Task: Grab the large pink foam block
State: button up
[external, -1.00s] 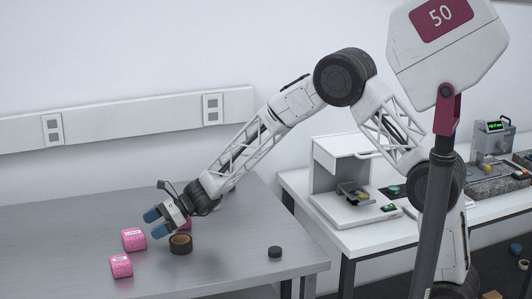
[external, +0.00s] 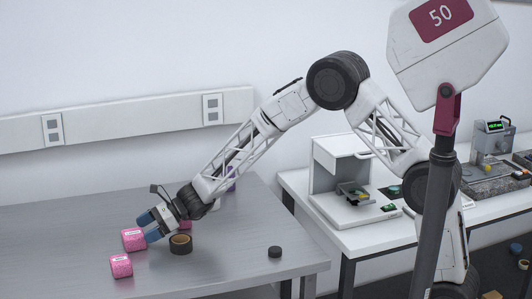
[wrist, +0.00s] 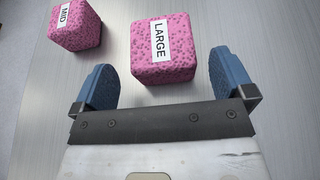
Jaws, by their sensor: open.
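The large pink foam block (wrist: 170,68), speckled and with a white label reading LARGE, lies ahead of and between my open blue fingertips in the wrist view. A clear gap shows on its right side and a smaller one on its left. In the external view this appears to be the pink block (external: 134,241) just beyond the fingertips. My gripper (external: 149,227) is open, empty and tilted down toward it. A second pink block labelled MID (wrist: 76,30) stands to its left in the wrist view; it appears nearer the table's front in the external view (external: 121,266).
A dark roll with a brown core (external: 181,246) sits just right of my gripper. Another pink block (external: 187,225) is partly hidden behind my gripper. A black puck (external: 275,252) lies near the right edge. The table's (external: 60,235) left side is clear.

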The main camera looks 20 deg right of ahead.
aim_at(140, 232)
jog(key=shift+a, duration=0.1)
jog(key=shift+x, duration=2.5)
jog(key=shift+w, duration=0.1)
jog(key=c, duration=1)
jog(key=shift+r, duration=0.1)
jog(key=shift+r, duration=4.9)
